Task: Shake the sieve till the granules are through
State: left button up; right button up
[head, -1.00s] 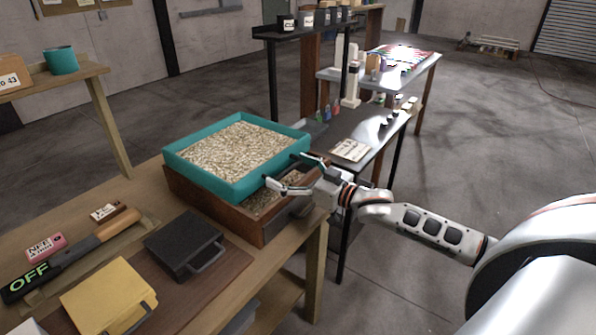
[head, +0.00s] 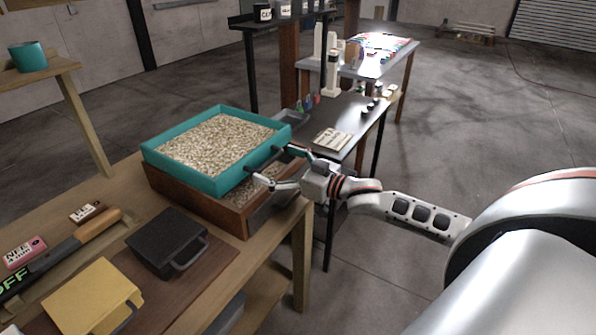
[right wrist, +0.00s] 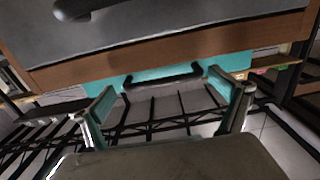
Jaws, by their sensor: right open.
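The teal sieve (head: 168,168), a square tray full of pale granules (head: 215,143), sits on a brown wooden box (head: 190,203) on the workbench. Some granules (head: 240,193) show inside the box under the sieve's right edge. My right gripper (head: 274,166) is open at the sieve's right side, its fingers spread near the dark handle. In the right wrist view the black handle (right wrist: 163,77) lies ahead between the spread fingers (right wrist: 168,105), against the teal wall, with a gap before it. My left gripper is not in view.
A black case (head: 165,243) and a yellow case (head: 85,297) lie on the workbench in front of the box. A long tool with a wooden handle (head: 90,232) lies left. A dark side table (head: 350,118) stands behind the gripper. Open floor (head: 480,150) lies to the right.

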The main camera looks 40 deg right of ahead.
jog(key=v, duration=0.9)
jog(key=shift+s, duration=0.3)
jog(key=shift+d+r, duration=0.1)
jog(key=shift+d, duration=0.05)
dwell(0.6)
